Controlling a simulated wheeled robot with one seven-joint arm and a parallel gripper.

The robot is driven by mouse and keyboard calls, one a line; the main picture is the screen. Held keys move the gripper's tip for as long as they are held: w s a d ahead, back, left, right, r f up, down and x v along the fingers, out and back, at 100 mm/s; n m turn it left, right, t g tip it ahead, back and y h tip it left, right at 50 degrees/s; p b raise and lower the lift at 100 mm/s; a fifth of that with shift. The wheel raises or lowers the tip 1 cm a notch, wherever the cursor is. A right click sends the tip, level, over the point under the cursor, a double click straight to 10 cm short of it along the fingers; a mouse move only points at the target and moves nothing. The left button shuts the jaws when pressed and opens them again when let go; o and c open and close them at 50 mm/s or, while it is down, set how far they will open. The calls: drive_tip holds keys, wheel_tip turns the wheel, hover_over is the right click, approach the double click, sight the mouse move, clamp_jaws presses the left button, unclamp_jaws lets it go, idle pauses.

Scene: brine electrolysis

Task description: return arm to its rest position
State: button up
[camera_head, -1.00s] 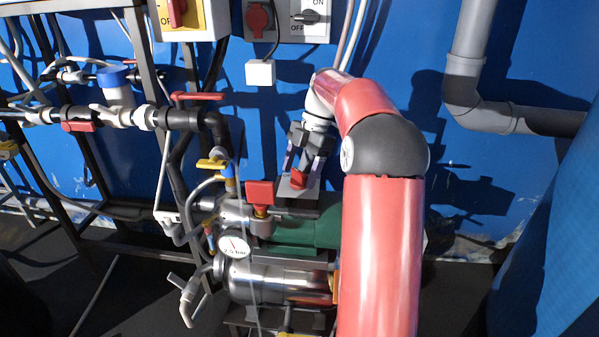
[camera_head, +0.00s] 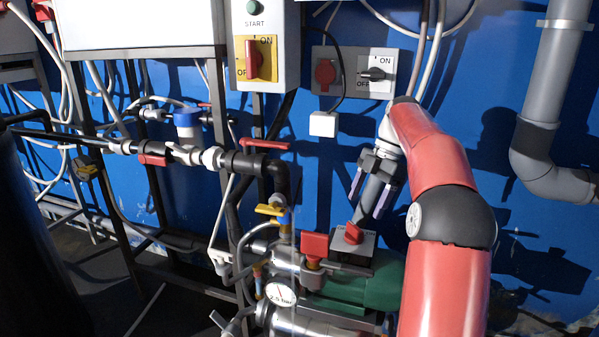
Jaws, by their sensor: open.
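My arm (camera_head: 430,160) reaches up from the lower right, bends at a dark elbow and ends in my gripper (camera_head: 367,207), which points down. The gripper's two fingers are spread apart, with nothing seen between them. They hang just above a red rotary knob (camera_head: 352,234) on a grey box (camera_head: 342,247) on top of the green motor (camera_head: 372,287). A small gap shows between the fingertips and the knob.
Pipework with a red-handled valve (camera_head: 264,144) stands left of the gripper. A pressure gauge (camera_head: 281,293) sits below. Switch boxes hang on the blue wall (camera_head: 310,190), including a yellow one with a red handle (camera_head: 254,62). A grey pipe (camera_head: 540,130) runs at right.

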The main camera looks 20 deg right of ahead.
drive_tip(key=s+a+r+m+t+h, duration=0.2)
drive_tip(key=s+a+r+m+h, duration=0.15)
drive_tip(key=s+a+m, duration=0.85)
drive_tip(key=s+a+f+m+t, duration=0.2)
drive_tip(key=s+a+f+m, duration=0.1)
drive_tip(key=s, duration=0.4)
drive_tip(key=s+a+f+m+t, duration=0.2)
drive_tip(key=s+a+f+m, duration=0.1)
drive_tip(key=s+f+m, duration=0.2)
drive_tip(key=s+f+h, duration=0.1)
drive_tip(key=s+f, duration=0.1)
drive_tip(key=s, duration=0.1)
drive_tip(key=shift+s+a+t, duration=0.25)
drive_tip(key=shift+t, duration=0.05)
